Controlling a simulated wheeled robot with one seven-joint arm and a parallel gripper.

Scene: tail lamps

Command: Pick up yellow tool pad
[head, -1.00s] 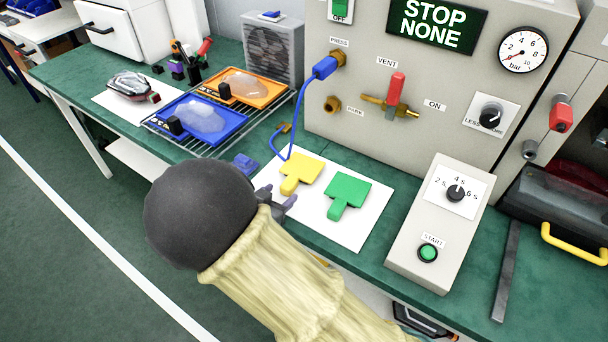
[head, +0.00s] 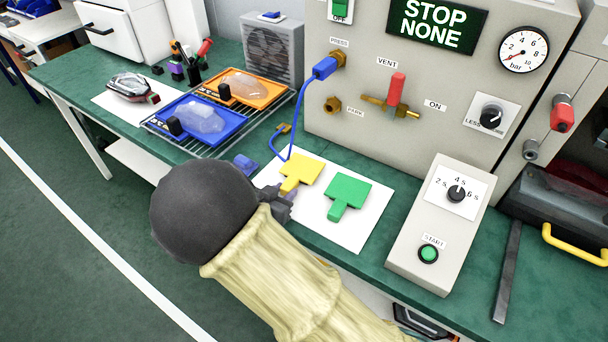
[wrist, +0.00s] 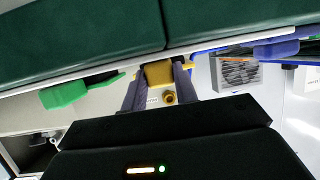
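The yellow tool pad (head: 301,171) lies flat on a white sheet, its handle pointing toward my arm. My gripper (head: 284,197) is at the handle end, partly hidden behind my dark round wrist part. In the wrist view, the pad's yellow handle (wrist: 158,73) sits between the two fingers of my gripper (wrist: 160,75). The fingers are spread on either side of it; firm contact does not show. A green tool pad (head: 347,192) lies just right of the yellow one, and its green handle shows in the wrist view (wrist: 64,94).
A blue pad (head: 245,163) and a blue hose (head: 297,110) are close on the left. The grey press cabinet (head: 440,115) stands behind, and a timer box (head: 440,215) stands to the right. A rack with blue (head: 203,122) and orange (head: 243,87) trays is farther left.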

